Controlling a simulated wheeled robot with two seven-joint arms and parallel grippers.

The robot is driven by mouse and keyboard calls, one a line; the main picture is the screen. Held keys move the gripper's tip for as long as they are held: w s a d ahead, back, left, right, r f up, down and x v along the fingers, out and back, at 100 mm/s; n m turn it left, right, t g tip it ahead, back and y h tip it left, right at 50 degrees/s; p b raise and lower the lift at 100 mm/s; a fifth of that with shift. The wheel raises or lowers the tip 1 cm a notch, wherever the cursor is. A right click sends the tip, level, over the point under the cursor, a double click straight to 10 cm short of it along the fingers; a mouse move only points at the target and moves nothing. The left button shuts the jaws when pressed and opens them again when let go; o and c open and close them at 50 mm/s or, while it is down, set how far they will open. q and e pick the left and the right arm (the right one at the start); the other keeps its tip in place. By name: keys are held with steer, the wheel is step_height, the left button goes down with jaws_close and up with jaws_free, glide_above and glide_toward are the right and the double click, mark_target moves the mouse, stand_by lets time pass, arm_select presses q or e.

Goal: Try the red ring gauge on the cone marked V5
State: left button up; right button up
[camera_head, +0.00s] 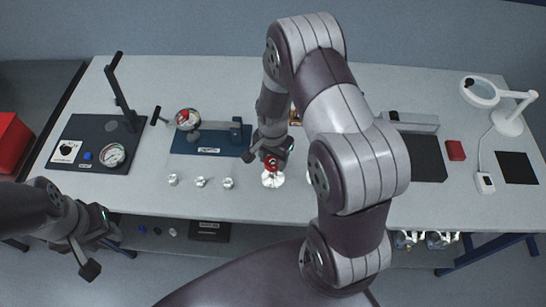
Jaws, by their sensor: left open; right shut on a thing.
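My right gripper (268,158) is shut on the red ring gauge (271,164) near the middle of the table. The ring is directly above or at the top of a pale, shiny cone (272,180); I cannot tell whether they touch. No V5 mark is legible on this cone. My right arm hides the table to the right of it, where a sliver of another pale part (309,175) shows. My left gripper (98,250) is open and empty, low at the left, in front of the table's edge.
Several small metal parts (201,182) stand left of the cone. A dark board with a gauge (112,155) and a post is at left. A magnifier lamp (480,91) and red block (455,150) are at right.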

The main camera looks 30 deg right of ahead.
steer(key=shift+f+b, duration=0.4)
steer(key=shift+f, duration=0.3)
stand_by(0.4)
steer(key=shift+r, duration=0.2)
stand_by(1.0)
steer(key=shift+r+p, duration=1.7)
step_height(320, 180, up, 5)
steer(key=p, duration=0.4)
